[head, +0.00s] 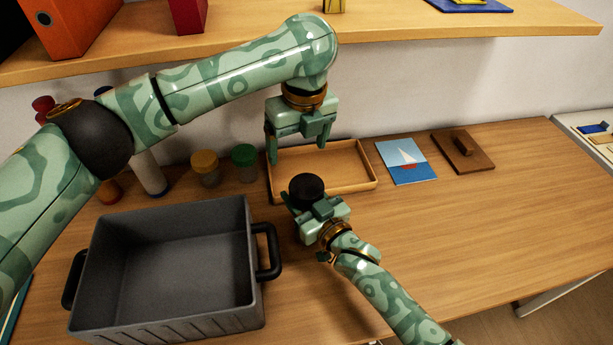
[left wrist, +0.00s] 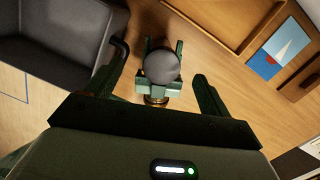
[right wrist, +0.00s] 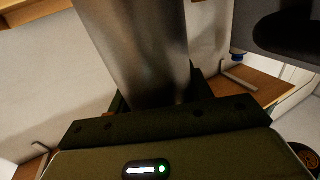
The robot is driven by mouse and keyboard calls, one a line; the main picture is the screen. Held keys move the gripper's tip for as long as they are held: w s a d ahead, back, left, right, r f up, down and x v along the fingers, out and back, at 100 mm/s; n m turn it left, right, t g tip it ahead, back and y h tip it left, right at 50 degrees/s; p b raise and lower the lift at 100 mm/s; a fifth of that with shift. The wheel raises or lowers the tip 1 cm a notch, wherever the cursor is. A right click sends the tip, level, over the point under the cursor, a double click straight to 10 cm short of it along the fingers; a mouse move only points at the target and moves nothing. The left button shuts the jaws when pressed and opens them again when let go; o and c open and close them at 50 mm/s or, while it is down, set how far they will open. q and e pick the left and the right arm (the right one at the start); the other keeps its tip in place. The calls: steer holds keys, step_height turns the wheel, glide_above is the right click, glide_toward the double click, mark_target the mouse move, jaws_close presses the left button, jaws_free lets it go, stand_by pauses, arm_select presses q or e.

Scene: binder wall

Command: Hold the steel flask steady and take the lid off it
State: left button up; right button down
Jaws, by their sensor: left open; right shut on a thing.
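The flask's round black lid (head: 306,187) shows in the head view near the middle of the table, and in the left wrist view (left wrist: 161,66). The lid is on the flask. My right gripper (head: 317,207) is shut on the steel flask just below the lid and mostly hides its body in the head view. The grey steel body (right wrist: 140,50) fills the middle of the right wrist view, between the fingers. My left gripper (head: 298,152) is open and empty, pointing down above the lid and apart from it.
A grey crate (head: 250,215) with black handles stands at the left. A wooden tray (head: 372,181) lies behind the flask. Jars with a yellow lid (head: 204,161) and a green lid (head: 244,155) stand near the wall.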

mark_target(306, 185)
arm_select(q)
steer(key=f+m, duration=0.1)
steer(key=s+d+f+m+h, duration=0.1)
steer(key=m, duration=0.1)
steer(key=shift+s+d+f+g, duration=0.15)
steer(key=shift+s+d+g, duration=0.05)
steer(key=shift+g, duration=0.2)
steer(key=shift+f, duration=0.4)
step_height(306, 185, down, 7)
steer(key=c, duration=1)
steer(key=n, duration=0.9)
steer(key=shift+r+n, duration=0.1)
steer(key=shift+n, duration=0.3)
